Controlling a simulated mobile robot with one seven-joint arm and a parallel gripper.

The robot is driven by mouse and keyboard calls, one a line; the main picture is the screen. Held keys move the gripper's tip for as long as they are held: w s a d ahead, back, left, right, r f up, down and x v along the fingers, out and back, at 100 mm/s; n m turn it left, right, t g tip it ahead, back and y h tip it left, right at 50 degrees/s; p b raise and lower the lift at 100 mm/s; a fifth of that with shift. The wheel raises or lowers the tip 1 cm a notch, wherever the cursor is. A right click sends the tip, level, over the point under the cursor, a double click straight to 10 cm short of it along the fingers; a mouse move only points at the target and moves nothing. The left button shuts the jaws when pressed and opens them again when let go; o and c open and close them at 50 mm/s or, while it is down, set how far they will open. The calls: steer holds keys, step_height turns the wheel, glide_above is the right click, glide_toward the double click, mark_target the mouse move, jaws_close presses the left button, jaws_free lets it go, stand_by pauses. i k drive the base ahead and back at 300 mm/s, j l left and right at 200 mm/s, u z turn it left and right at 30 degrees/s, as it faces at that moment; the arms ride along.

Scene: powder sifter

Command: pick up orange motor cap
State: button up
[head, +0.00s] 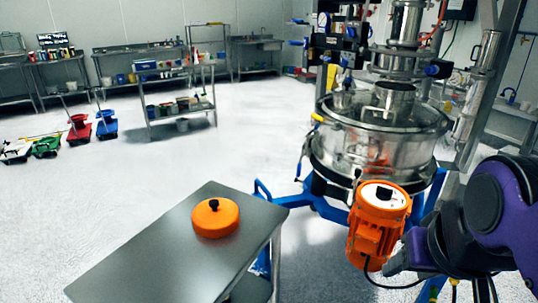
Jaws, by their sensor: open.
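The orange motor cap (215,222) is a round orange disc with a black knob on top. It lies flat, knob up, on a grey metal table (150,255), towards the table's far right part. My gripper (392,262) is at the lower right, at the end of my purple and dark grey arm. It is open, well to the right of the cap and apart from it. It shows close beside the lower part of the orange motor (372,235); whether they touch cannot be told. Nothing shows in the gripper.
The motor hangs on the steel sifter (375,150), which stands on a blue frame (300,197) behind and right of the table. The table is otherwise bare. The floor left of the table is clear.

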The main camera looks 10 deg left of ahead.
mark_target(214, 217)
steer(key=u, duration=1.15)
steer(key=z, duration=1.4)
steer(key=u, duration=1.5)
steer(key=i+l+u, duration=0.1)
steer(key=i+l, duration=0.25)
steer(key=l, duration=0.3)
steer(key=i+l+u, duration=0.15)
steer(key=l, duration=0.2)
steer(key=i+l+u, duration=0.1)
steer(key=l, duration=0.25)
steer(key=i, duration=0.05)
